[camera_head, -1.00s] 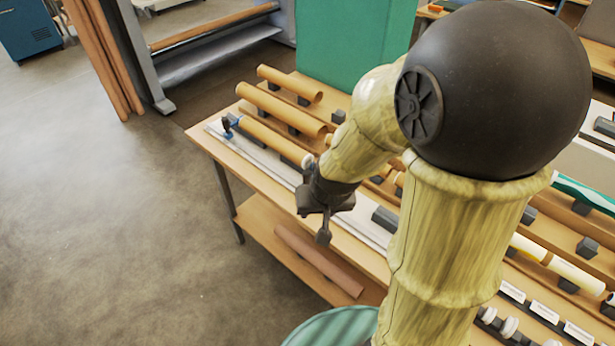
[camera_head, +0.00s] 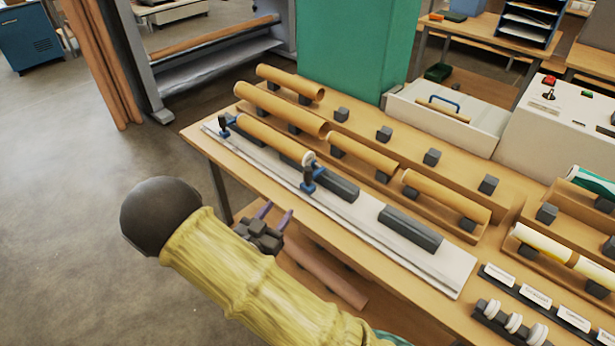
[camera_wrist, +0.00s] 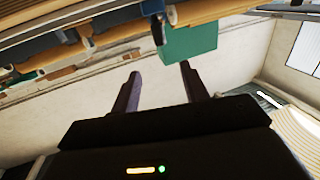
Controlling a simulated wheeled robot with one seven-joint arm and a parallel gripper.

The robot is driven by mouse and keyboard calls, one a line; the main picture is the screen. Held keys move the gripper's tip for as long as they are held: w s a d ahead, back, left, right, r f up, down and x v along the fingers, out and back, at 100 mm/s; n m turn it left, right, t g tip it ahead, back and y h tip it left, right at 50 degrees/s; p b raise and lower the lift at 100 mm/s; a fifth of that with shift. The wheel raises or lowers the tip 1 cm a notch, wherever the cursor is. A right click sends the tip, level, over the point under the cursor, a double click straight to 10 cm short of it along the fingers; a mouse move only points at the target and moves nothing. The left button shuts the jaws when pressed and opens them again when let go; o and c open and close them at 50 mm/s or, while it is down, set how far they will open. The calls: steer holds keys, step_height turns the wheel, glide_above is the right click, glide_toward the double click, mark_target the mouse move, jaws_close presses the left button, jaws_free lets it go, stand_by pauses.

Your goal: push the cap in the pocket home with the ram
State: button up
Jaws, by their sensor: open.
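A tan tube (camera_head: 270,138) lies along a pale bed (camera_head: 360,225) at the front of the bench. A white cap (camera_head: 308,158) shows at the tube's right end. A blue and dark upright unit (camera_head: 308,180), which may be the ram, stands close to the cap; I cannot tell whether they touch. A similar blue unit (camera_head: 226,124) stands at the tube's left end. The pocket cannot be made out. My gripper (camera_head: 275,213) is open and empty, just off the bench's front edge. Its two fingers also show apart in the wrist view (camera_wrist: 160,72).
Dark blocks (camera_head: 410,228) sit on the bed right of the upright unit. More tan tubes (camera_head: 362,151) lie on blocks behind. White caps (camera_head: 513,323) stand in a rack at lower right. A brown tube (camera_head: 325,278) lies on the lower shelf. Open floor (camera_head: 90,230) is left.

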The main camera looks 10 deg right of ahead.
mark_target(306, 174)
stand_by(0.3)
steer(key=p+x, duration=0.4)
steer(key=x, duration=1.3)
steer(key=shift+w+d+p, duration=0.1)
steer(key=shift+w+p, duration=0.05)
steer(key=shift+p, duration=0.2)
jaws_close()
